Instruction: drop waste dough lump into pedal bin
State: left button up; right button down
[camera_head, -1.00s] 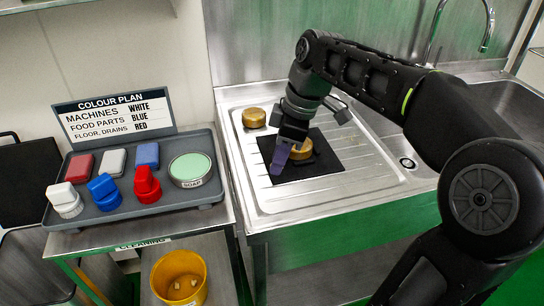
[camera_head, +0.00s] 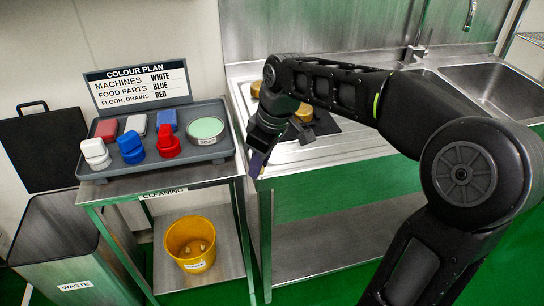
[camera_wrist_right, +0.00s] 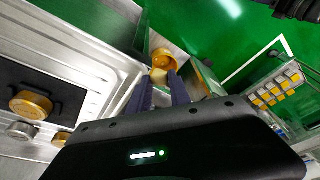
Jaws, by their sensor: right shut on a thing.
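My right gripper (camera_head: 256,162) hangs off the front left corner of the sink unit, beside the cleaning trolley. Its purple-grey fingers are shut on a small pale dough lump, seen between the fingertips in the right wrist view (camera_wrist_right: 158,76); in the head view the lump is mostly hidden. The grey waste bin (camera_head: 62,262), with a WASTE label, stands on the floor at the lower left, well away from the gripper. Its top looks open and dark. A dark panel with a handle (camera_head: 40,150) stands upright behind it; I cannot tell whether it is the lid. My left gripper is not in view.
The steel trolley (camera_head: 165,184) stands between gripper and bin. Its grey tray (camera_head: 215,155) holds brushes, coloured blocks and soap, below a colour plan sign (camera_head: 138,85). A yellow bucket (camera_head: 190,243) is on its lower shelf. Brass parts (camera_head: 295,125) lie on the drainer.

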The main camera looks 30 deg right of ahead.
jog(key=w+a+f+m+h, duration=0.1)
jog(key=w+a+f+m, duration=0.4)
jog(key=a, duration=0.5)
notch_tip(320, 180, down, 2)
jog(key=shift+w+f+m+t, duration=0.1)
jog(key=shift+w+m+t, duration=0.2)
jog(key=shift+w, duration=0.25)
